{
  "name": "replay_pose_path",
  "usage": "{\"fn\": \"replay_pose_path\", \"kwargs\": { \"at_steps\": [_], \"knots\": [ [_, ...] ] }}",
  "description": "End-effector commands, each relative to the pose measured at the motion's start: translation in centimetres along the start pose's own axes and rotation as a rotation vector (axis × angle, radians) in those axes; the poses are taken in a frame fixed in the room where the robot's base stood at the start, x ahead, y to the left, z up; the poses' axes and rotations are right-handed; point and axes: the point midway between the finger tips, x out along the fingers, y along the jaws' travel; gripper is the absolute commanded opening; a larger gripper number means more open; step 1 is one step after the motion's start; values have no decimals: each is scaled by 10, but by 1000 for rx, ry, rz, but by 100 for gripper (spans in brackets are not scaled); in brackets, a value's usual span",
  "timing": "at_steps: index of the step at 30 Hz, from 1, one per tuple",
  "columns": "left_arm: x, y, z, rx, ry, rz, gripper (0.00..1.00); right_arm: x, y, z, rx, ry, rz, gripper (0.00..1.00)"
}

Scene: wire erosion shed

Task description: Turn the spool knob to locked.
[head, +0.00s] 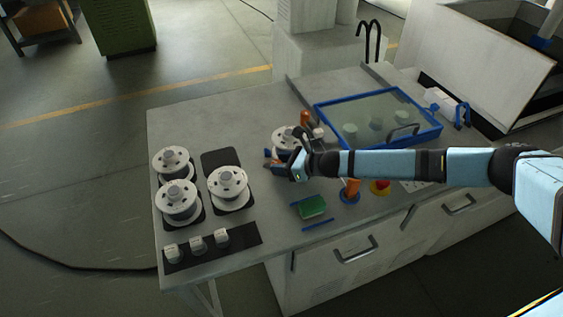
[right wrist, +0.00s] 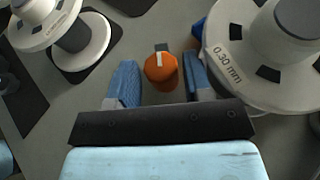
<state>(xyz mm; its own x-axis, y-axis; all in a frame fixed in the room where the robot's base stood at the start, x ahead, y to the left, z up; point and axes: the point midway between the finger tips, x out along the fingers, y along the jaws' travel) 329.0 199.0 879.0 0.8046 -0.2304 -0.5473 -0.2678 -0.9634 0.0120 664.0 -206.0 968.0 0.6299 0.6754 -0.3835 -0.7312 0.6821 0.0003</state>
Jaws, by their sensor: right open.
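The spool knob (right wrist: 161,70) is a round orange knob with a white pointer stripe, seen from above in the right wrist view. The stripe points to the top of that picture, towards a small dark mark. My right gripper (right wrist: 160,80) is open. Its two blue fingers stand on either side of the knob, with a visible gap on each side. In the head view my right gripper (head: 271,159) is beside the spool (head: 288,138) at the middle of the table, and it mostly hides the knob. The spool marked 0.30 mm (right wrist: 245,62) is right of the fingers. My left gripper is out of view.
Several white spools (head: 228,181) stand on dark pads at the table's left, behind a strip of white blocks (head: 197,243). A blue-framed glass lid (head: 340,109), an orange-handled item (head: 352,186) and a green block (head: 312,206) lie near my right arm.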

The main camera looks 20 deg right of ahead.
Motion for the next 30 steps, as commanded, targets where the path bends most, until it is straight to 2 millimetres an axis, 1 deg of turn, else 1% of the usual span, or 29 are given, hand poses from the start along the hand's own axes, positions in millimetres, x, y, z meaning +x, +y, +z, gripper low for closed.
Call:
{"fn": "replay_pose_path", "kwargs": {
  "at_steps": [6, 7, 8, 9, 11, 20, 25, 30],
  "knots": [
    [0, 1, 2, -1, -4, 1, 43, 1, 0, 0, 0, 0, 0, 46],
    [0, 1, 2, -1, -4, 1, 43, 1, 0, 0, 0, 0, 0, 42],
    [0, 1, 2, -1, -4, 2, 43, 1, 0, 0, 0, 0, 0, 35],
    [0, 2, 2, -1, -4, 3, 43, 1, 0, 0, 0, 0, 0, 26],
    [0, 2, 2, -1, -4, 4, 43, 0, 0, 0, 0, 0, 0, 12],
    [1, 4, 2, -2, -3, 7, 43, 1, 1, -2, 8, 0, -16, 12],
    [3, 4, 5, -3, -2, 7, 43, 1, 3, -3, 31, -1, -66, 12],
    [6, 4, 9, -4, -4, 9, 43, 1, 5, -3, 68, -1, -155, 12]
  ]
}}
